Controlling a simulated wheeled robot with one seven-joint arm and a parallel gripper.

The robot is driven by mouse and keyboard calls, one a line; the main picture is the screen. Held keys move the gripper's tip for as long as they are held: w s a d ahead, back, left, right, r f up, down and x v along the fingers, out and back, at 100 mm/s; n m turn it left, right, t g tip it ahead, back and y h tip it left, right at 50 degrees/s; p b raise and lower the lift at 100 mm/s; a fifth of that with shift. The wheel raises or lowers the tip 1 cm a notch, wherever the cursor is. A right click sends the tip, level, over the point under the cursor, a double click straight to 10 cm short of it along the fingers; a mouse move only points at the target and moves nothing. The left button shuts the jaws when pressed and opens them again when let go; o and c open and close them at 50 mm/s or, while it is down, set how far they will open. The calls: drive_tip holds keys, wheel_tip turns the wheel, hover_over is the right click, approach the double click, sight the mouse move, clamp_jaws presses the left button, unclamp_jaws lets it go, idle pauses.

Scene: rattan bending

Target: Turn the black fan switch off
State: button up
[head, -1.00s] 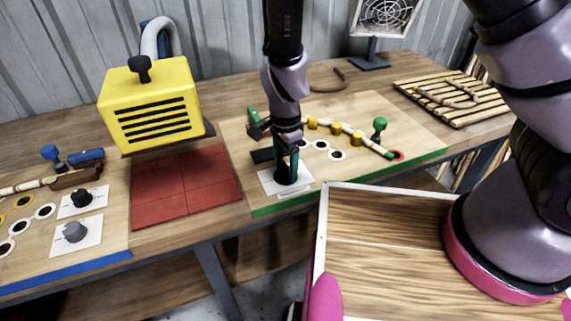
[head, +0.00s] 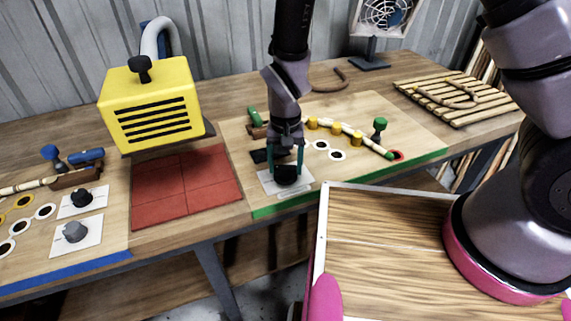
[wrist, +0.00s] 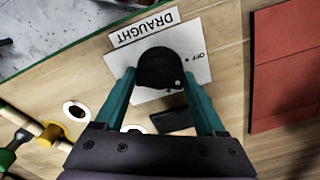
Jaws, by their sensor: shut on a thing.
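The black fan switch (head: 286,176) is a round black knob on a white plate at the near left corner of the green-edged board. In the wrist view the knob (wrist: 157,68) sits beside a label reading DRAUGHT (wrist: 143,27), with an OFF mark (wrist: 197,55) on the plate to its right. A small pale dot shows on the knob's edge, apart from the OFF mark. My gripper (head: 286,167) points down with its teal fingers on both sides of the knob, shut on it. The wrist view also shows the gripper (wrist: 160,88). The fan (head: 384,17) stands at the back.
A yellow vented box (head: 150,105) stands left, behind red tiles (head: 185,182). Pegs and a bent cane lie on the board (head: 400,130) right of my gripper. Two other knobs (head: 81,198) (head: 75,232) are far left. A slatted rack (head: 480,90) is at the right.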

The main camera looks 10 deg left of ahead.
sight(285, 167)
drive_tip(key=n, duration=0.4)
drive_tip(key=shift+n, duration=0.4)
idle(0.4)
drive_tip(key=o, duration=1.3)
wheel_tip(285, 167, up, 11)
drive_tip(key=shift+f, duration=0.1)
